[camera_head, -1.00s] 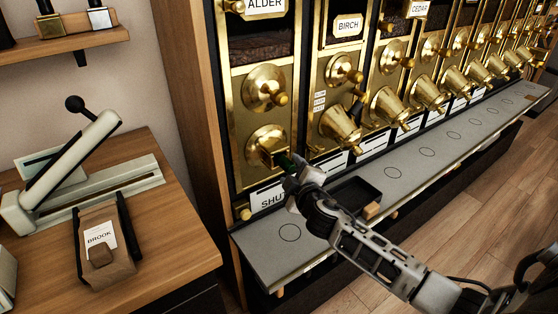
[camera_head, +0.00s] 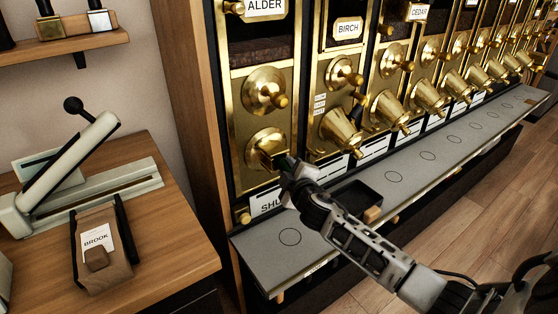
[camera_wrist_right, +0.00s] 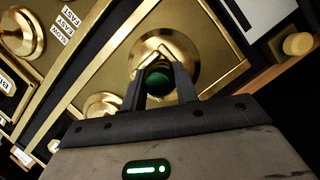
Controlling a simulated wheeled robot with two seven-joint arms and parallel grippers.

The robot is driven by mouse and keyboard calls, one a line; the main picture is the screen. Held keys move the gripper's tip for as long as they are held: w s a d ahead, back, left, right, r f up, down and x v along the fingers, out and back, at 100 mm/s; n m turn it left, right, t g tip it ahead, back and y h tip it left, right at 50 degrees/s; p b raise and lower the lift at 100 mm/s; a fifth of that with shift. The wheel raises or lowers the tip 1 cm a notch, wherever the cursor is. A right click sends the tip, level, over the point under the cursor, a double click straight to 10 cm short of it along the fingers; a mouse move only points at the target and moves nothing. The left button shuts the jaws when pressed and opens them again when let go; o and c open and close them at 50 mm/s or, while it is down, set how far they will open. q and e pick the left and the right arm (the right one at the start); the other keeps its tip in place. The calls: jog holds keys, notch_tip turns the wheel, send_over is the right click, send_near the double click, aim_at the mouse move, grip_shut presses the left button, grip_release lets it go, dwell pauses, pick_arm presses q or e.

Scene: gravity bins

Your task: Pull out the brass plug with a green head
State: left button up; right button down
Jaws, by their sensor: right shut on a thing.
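The green head of the brass plug (camera_wrist_right: 158,80) shows between the two fingers of my right gripper (camera_wrist_right: 160,90) in the right wrist view. The gripper is shut on it. Behind it is the round brass fitting (camera_wrist_right: 190,50) at the bottom of the ALDER bin. In the head view my right gripper (camera_head: 284,164) is at the lower brass fitting (camera_head: 266,148) of that bin, and the fingers cover most of the plug. How far the plug sits in the fitting cannot be told. My left gripper is not in view.
A grey shelf (camera_head: 290,257) with marked circles runs below the row of brass bins. A dark tray (camera_head: 357,199) stands on it under my right arm. On the wooden counter (camera_head: 170,262) at left are a lever sealer (camera_head: 75,160) and a brown bag (camera_head: 104,255).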

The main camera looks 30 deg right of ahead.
jog(key=shift+s+d, duration=0.1)
jog(key=shift+s, duration=0.9)
dwell(0.4)
jog(key=s+p, duration=0.1)
jog(key=s, duration=0.8)
jog(key=shift+d+p, duration=0.35)
jog(key=shift+p, duration=0.05)
dwell(0.5)
